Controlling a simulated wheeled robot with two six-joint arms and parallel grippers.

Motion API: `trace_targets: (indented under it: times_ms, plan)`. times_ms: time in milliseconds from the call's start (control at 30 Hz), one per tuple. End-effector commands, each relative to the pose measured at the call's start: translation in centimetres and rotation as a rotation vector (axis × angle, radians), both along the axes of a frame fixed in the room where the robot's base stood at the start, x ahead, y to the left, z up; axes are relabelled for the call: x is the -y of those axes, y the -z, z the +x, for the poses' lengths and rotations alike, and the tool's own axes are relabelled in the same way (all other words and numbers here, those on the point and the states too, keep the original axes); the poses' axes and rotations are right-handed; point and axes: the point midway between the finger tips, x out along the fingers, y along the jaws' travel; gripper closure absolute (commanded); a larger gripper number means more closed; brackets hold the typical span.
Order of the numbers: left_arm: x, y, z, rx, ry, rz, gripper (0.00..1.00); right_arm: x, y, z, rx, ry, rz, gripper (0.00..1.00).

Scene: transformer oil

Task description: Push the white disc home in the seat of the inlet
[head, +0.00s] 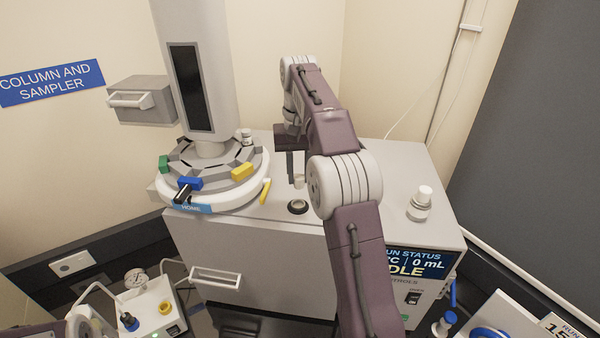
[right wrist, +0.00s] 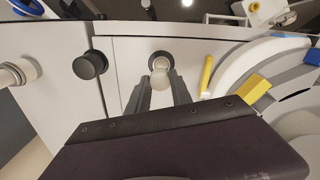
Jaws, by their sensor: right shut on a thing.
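My right gripper (head: 293,178) points down over the front of the grey cabinet top. In the right wrist view its two dark fingers (right wrist: 160,97) are shut on a small pale cylindrical piece (right wrist: 163,80). The piece also shows as white in the head view (head: 299,181). The inlet (head: 298,206), a dark round ring, lies just in front of and below the fingertips. In the right wrist view the ring (right wrist: 152,57) sits behind the held piece, which covers much of it. I cannot tell the white disc apart from the held piece, nor how it sits in the seat. My left gripper is out of view.
A round carousel (head: 172,197) with coloured blocks stands left, a yellow stick (head: 265,191) at its edge. A white-capped bottle (head: 419,205) stands right. In the right wrist view a black knob (right wrist: 90,65) is beside the inlet. A drawer handle (head: 216,279) is below.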

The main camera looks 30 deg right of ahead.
Motion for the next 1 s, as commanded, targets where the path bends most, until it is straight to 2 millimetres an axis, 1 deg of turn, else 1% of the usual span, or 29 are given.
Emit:
trace_targets:
  times_ms: [33,300,400,533,1000]
  plan:
    - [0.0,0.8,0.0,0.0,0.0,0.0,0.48,0.0,0.8,0.0,-0.001,0.0,0.0,1.0]
    - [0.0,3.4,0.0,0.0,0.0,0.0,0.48,0.0,4.0,0.0,-0.001,0.0,0.0,1.0]
    - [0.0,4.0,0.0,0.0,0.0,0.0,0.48,0.0,4.8,0.0,0.001,0.0,0.0,1.0]
    - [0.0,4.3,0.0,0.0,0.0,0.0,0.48,0.0,5.2,0.0,0.001,0.0,0.0,1.0]
    - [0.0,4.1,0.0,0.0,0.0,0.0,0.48,0.0,5.1,0.0,0.001,0.0,0.0,1.0]
